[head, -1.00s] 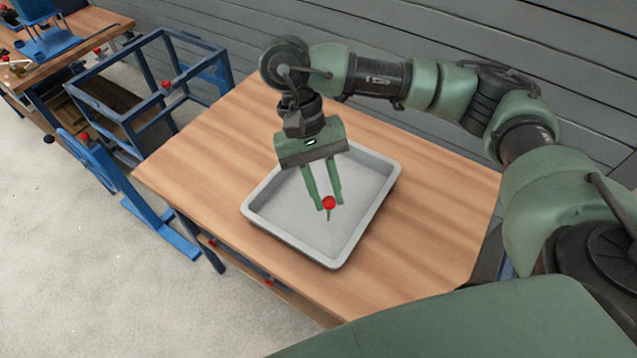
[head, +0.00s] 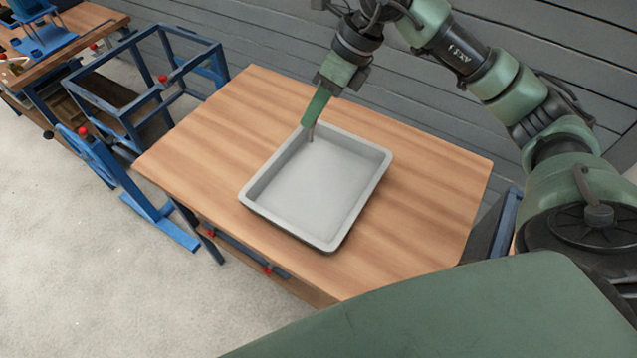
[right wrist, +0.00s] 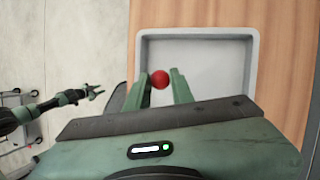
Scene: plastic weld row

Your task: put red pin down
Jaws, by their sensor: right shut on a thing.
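The red pin (right wrist: 160,80) shows in the right wrist view as a round red head between the two green fingers of my right gripper (right wrist: 163,85). In the head view my right gripper (head: 310,128) is over the far left rim of the grey tray, shut on the pin. The fingers hide the red head there. Only a thin grey shank shows below the fingertips, and I cannot tell whether it touches the tray. My left gripper (right wrist: 93,93) shows at the left of the right wrist view, with its fingers apart and empty, away from the table.
The grey tray (head: 345,219) lies empty on the wooden table (head: 215,125), which is bare around it. A blue frame (head: 142,48) with red knobs stands left of the table. Another wooden bench (head: 96,20) is at the far left. A grey slatted wall is behind.

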